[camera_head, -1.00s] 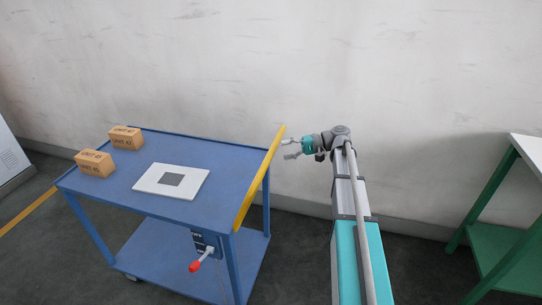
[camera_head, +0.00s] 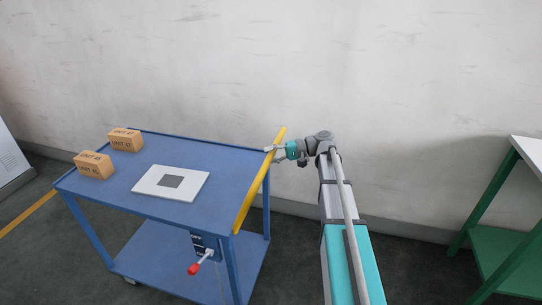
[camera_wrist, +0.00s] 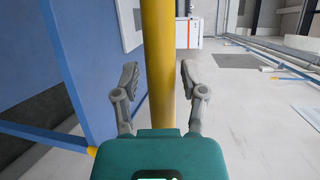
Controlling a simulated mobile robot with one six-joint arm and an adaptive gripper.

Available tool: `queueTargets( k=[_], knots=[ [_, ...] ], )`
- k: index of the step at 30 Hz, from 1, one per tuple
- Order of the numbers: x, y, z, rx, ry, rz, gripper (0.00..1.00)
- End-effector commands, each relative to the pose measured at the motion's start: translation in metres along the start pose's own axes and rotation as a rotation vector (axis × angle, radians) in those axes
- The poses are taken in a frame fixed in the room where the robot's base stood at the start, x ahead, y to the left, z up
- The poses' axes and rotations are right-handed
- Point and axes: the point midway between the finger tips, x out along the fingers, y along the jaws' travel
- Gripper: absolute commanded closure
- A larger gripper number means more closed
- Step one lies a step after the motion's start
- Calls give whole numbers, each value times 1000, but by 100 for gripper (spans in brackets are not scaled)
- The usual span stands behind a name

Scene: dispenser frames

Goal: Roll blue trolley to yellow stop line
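The blue trolley (camera_head: 222,172) stands at the left of the head view, with a yellow push bar (camera_head: 257,185) along its right end. My gripper (camera_head: 274,154) is at the far part of this bar. In the wrist view my gripper (camera_wrist: 160,82) is open, with one finger on each side of the yellow bar (camera_wrist: 160,65); a gap shows beside each finger. The yellow stop line (camera_head: 28,213) lies on the floor beyond the trolley's left end.
Two cardboard boxes (camera_head: 94,165) and a white plate with a dark square (camera_head: 148,181) lie on the trolley top. A red-knobbed lever (camera_head: 194,268) hangs below its front edge. A green-legged table (camera_head: 502,252) stands at right. A wall (camera_head: 400,90) runs behind.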

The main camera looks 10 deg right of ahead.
Motion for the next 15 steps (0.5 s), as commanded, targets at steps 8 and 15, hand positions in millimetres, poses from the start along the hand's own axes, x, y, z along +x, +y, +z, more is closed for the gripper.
queueTargets(
  k=[8,15],
  knots=[
    [0,0,0,0,0,0,100],
    [0,0,0,0,0,0,100]
  ],
)
